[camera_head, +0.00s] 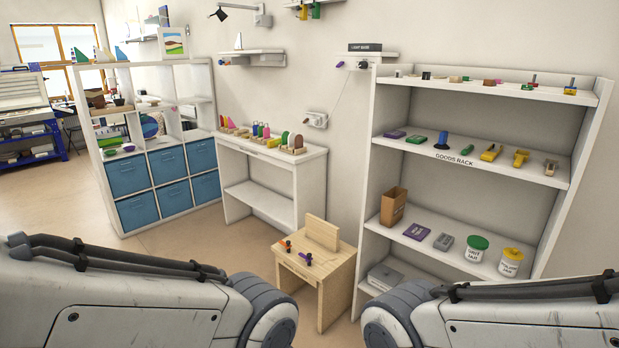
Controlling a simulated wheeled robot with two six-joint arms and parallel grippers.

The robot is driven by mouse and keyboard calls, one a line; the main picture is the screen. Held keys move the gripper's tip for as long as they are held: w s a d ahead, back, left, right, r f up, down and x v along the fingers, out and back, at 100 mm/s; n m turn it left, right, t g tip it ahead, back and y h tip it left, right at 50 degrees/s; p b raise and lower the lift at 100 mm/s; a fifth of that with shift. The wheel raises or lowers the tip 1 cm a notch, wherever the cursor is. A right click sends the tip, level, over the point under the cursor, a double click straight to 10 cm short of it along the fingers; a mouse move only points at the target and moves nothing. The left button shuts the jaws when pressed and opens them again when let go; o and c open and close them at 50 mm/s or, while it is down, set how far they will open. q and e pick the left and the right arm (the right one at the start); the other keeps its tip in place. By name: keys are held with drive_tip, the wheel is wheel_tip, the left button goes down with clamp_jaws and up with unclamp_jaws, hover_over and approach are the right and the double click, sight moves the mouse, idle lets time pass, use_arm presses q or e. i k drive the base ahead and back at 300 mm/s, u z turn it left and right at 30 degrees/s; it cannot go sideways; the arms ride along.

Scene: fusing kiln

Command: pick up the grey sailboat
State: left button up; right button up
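A small pale sailboat (239,42), whitish to light grey, stands upright on a small white wall shelf (262,53) at the upper middle. It is too small to tell its exact colour. More sailboats stand on top of the white cubby unit at the left: a green one (76,56) and bluish ones, one of them at the right (120,54). None of these looks clearly grey. My two arms show at the bottom left and bottom right, but neither gripper is in view. Nothing is seen touching the sailboats.
A white table (309,155) with colourful pieces stands below the wall shelf. The cubby unit (138,163) with blue bins is left of it. A wooden stool-like table (335,270) and goods rack (590,150) stand at the right. Open floor lies in front.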

sight(238, 44)
drive_tip(key=i, duration=2.4)
drive_tip(key=u, duration=1.6)
drive_tip(key=i, duration=5.65)
drive_tip(key=z, duration=1.1)
drive_tip(key=i, duration=0.55)
drive_tip(key=z, duration=0.35)
